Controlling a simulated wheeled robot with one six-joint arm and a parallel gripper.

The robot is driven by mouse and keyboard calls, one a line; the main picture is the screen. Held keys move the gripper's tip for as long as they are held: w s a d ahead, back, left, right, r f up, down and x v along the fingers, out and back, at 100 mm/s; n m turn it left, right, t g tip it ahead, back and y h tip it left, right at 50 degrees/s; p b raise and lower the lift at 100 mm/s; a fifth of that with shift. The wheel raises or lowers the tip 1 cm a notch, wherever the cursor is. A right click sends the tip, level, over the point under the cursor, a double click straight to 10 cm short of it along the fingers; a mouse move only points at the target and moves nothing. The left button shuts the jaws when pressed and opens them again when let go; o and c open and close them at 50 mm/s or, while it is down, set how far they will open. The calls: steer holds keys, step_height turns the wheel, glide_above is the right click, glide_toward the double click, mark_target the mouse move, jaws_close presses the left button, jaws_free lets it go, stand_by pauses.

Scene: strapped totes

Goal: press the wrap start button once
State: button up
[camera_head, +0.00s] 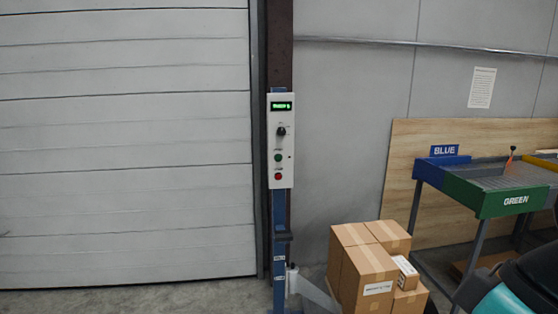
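A light grey control box (290,141) is mounted on a blue post in the middle of the camera_head view. It has a lit green display (282,106) at the top and a black rotary knob (281,131) below it. Under the knob is a green button (278,157), and below that a red button (278,176). The small labels beside the buttons are too small to read. My gripper is not in view. Nothing blocks the front of the box.
Stacked cardboard boxes (367,268) stand at the lower right of the post. A table with green and blue sides (470,198) stands further right. A large white shutter door (125,150) fills the left. A dark and teal shape (505,296) is at the bottom right corner.

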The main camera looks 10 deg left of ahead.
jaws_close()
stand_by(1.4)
